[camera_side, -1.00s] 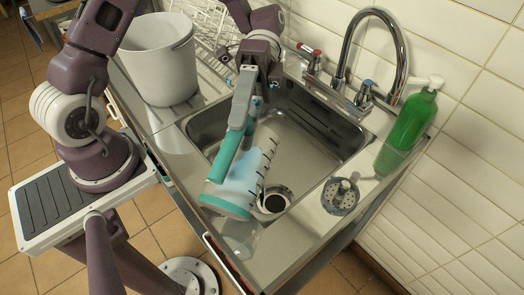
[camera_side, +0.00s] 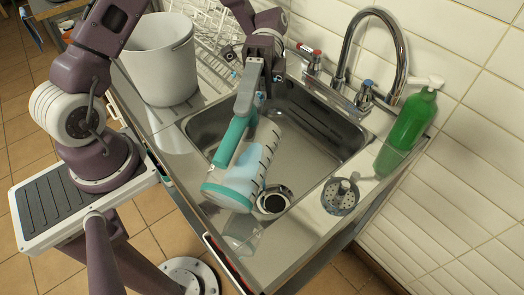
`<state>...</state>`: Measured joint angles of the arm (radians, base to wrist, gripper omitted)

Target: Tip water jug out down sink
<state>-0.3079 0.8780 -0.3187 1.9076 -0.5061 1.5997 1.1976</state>
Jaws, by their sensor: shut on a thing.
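The water jug (camera_side: 247,165) is clear with dark level marks and teal trim, and has pale blue water in it. It is tilted far over above the sink (camera_side: 312,133), its teal rim toward the bottom of the picture. My gripper (camera_side: 246,112) is shut on the jug's teal handle. The dark round drain (camera_side: 275,199) shows just right of the jug's rim. A clear patch (camera_side: 243,233) shows below the rim at the sink's near edge; I cannot tell if it is pouring water or a reflection.
A chrome tap (camera_side: 375,45) arches behind the sink. A green soap bottle (camera_side: 410,122) stands at the right, near a metal strainer (camera_side: 340,195) on the counter. A white bucket (camera_side: 158,62) and a wire dish rack (camera_side: 205,35) stand at the left.

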